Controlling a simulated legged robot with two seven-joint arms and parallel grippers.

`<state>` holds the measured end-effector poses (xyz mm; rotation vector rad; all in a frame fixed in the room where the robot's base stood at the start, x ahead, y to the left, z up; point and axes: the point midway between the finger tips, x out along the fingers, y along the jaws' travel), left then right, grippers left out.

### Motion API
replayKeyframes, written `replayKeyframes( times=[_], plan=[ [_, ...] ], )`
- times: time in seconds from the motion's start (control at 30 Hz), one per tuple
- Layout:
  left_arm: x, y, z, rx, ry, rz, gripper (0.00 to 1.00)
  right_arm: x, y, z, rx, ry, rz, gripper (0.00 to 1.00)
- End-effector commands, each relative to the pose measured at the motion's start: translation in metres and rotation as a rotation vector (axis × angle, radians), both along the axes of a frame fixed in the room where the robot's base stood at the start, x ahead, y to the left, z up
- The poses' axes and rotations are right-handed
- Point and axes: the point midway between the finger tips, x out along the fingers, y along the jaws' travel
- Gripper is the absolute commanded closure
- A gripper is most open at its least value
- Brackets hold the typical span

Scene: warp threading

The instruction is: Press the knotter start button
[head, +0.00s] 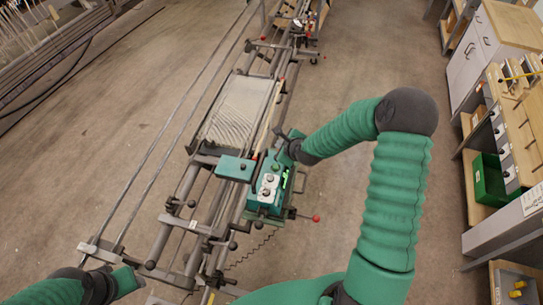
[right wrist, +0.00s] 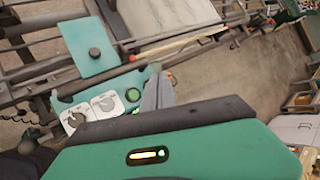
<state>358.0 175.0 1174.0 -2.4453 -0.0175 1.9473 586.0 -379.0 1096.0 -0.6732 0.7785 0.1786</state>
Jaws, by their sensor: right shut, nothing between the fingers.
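The green knotter (head: 262,203) sits on the loom frame in the head view, with two white dials (head: 268,179) and a round green start button (head: 275,167) in line on its top. In the right wrist view, the dials (right wrist: 105,103) and the green button (right wrist: 133,95) show just left of my right gripper's fingers (right wrist: 158,92). My right gripper (head: 282,158) is shut and empty, close beside the button; whether it touches I cannot tell. My left gripper (head: 128,279) is at the lower left of the head view, away from the knotter; its fingers are unclear.
A green plate (head: 235,168) stands left of the dials. The warp sheet (head: 240,108) lies beyond the knotter on the long frame. A red-tipped lever (head: 315,218) sticks out at its right. A workbench with a green bin (head: 490,180) is far right. Floor between is clear.

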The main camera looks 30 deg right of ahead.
Motion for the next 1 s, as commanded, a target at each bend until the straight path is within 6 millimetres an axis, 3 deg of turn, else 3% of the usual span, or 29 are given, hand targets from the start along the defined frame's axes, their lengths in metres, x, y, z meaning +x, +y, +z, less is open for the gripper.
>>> replayKeyframes(
  times=[0.37,0.63,1.0],
  plan=[
    [0.0,0.001,-0.004,0.0,0.0,0.001,0.55,0.002,-0.002,-0.007,0.002,0.003,0.004,1.0],
    [0.0,0.001,-0.03,0.0,0.0,0.001,0.55,0.002,-0.007,-0.041,0.006,0.005,0.004,1.0],
    [-0.001,0.002,-0.069,0.0,0.0,0.001,0.55,0.002,0.002,-0.087,-0.001,0.004,0.006,1.0]
  ],
)
